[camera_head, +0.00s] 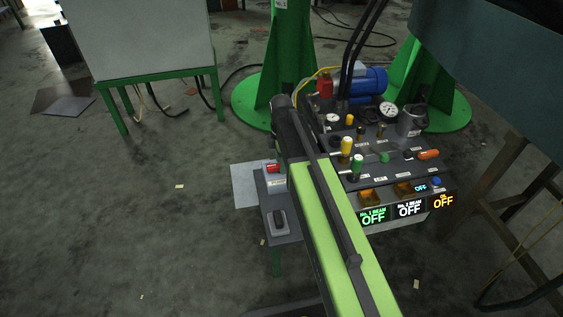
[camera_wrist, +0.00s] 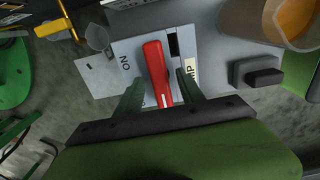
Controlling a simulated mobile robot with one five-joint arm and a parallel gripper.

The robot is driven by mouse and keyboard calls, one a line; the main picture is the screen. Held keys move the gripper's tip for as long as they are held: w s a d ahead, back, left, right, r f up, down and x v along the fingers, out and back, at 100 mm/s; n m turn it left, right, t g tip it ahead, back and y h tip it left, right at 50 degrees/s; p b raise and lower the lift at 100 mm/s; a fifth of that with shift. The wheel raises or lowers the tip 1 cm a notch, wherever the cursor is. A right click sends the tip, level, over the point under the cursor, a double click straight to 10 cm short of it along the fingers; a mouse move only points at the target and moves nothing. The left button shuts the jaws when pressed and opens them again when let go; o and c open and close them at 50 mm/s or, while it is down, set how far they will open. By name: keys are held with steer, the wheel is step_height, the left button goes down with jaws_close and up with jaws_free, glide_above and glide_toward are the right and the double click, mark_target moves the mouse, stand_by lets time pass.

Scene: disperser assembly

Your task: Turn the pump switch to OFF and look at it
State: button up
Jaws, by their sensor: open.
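The pump switch (camera_wrist: 155,65) is a red lever on a pale plate, with "ON" printed to its left and a partly covered label ending in "MP" to its right. A black slot shows beside the lever; no OFF mark is readable there. My gripper (camera_wrist: 159,76) is open, with one finger on each side of the lever; I cannot tell whether either touches it. In the head view, the red switch (camera_head: 273,168) sits on a grey box left of my arm, and my fingers cannot be made out.
Right of my arm stands a console with valves, gauges (camera_head: 389,109) and lit displays reading OFF (camera_head: 409,209). A green stand (camera_head: 283,60) rises behind. The floor at left is mostly clear.

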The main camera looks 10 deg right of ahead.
step_height(320, 180, up, 17)
steer(key=p, duration=1.7)
steer(key=shift+r, duration=0.2)
